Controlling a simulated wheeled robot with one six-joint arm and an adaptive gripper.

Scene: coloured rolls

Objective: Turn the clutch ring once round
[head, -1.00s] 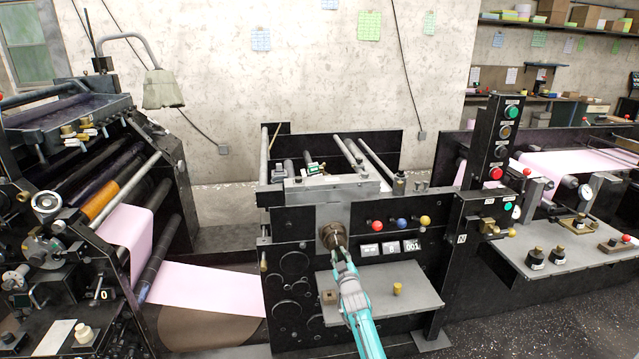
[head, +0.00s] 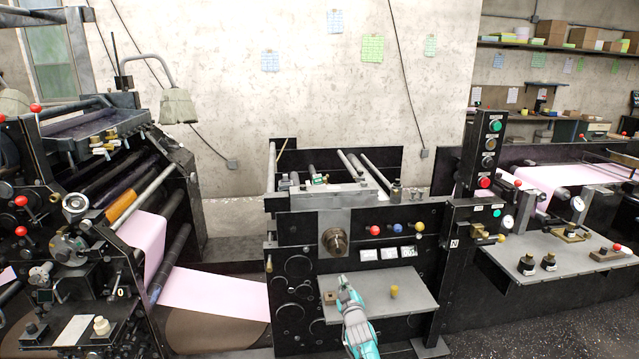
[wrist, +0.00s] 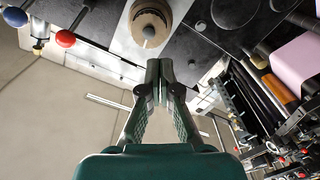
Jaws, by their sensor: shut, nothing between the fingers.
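The clutch ring (head: 334,241) is a round brownish metal ring on the front of the black middle press unit, on a pale vertical plate. My gripper (head: 344,284) is just below the ring in the head view, over the left part of the small grey shelf, apart from the ring. In the wrist view my gripper (wrist: 159,68) has its two fingers together and empty, pointing toward the panel below the ring.
A grey shelf (head: 412,291) with a brass knob (head: 394,291) juts out below the panel. Red (head: 375,230), blue (head: 396,229) and yellow (head: 419,227) knobs stand right of the ring. Pink paper web (head: 215,291) runs at left.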

